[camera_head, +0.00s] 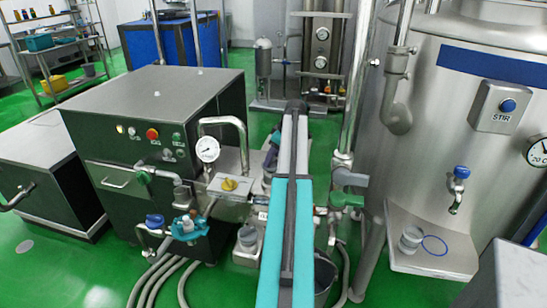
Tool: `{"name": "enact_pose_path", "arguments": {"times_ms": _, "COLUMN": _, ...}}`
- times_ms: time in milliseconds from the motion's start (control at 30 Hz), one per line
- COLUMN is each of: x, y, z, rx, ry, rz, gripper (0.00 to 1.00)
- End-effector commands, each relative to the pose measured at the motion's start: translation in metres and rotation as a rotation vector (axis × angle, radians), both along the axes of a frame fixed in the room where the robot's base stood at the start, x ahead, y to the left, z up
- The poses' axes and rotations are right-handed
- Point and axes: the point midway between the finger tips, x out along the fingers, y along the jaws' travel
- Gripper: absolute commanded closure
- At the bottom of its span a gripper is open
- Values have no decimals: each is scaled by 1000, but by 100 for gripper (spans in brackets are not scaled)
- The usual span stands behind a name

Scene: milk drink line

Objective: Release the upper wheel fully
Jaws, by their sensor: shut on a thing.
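A yellow wheel (230,184) sits on top of a pale metal block on the front of the dark machine (150,130), beside the round pressure gauge (207,148). A teal lobed wheel (187,227) is lower and to its left. The yellow one looks like the upper wheel. How far either wheel is turned cannot be told. My teal and grey arm (285,200) runs up the middle of the picture, to the right of the block. I cannot make out my gripper, nor anything held in it.
Green-handled (143,177) and blue-handled (154,220) valves stand left of the wheels. Hoses (160,280) lie on the green floor below. A steel tank (440,130) with a blue tap (461,172) and a shelf (430,255) holding a cup (411,239) is at right. Pipes stand close to my arm.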

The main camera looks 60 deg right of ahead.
Motion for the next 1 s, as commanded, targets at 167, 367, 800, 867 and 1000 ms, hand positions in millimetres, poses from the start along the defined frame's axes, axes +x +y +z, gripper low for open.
{"name": "enact_pose_path", "arguments": {"times_ms": 167, "x": 6, "y": -4, "z": 2, "rx": -7, "ry": -11, "rz": 126, "gripper": 69}}
{"name": "enact_pose_path", "arguments": {"times_ms": 367, "x": 6, "y": -3, "z": 2, "rx": -6, "ry": -11, "rz": 218, "gripper": 69}}
{"name": "enact_pose_path", "arguments": {"times_ms": 800, "x": 6, "y": -2, "z": 2, "rx": -6, "ry": -11, "rz": 257, "gripper": 69}}
{"name": "enact_pose_path", "arguments": {"times_ms": 867, "x": 6, "y": -2, "z": 2, "rx": -6, "ry": -11, "rz": 257, "gripper": 69}}
{"name": "enact_pose_path", "arguments": {"times_ms": 1000, "x": 5, "y": -2, "z": 2, "rx": -4, "ry": -10, "rz": 256, "gripper": 33}}
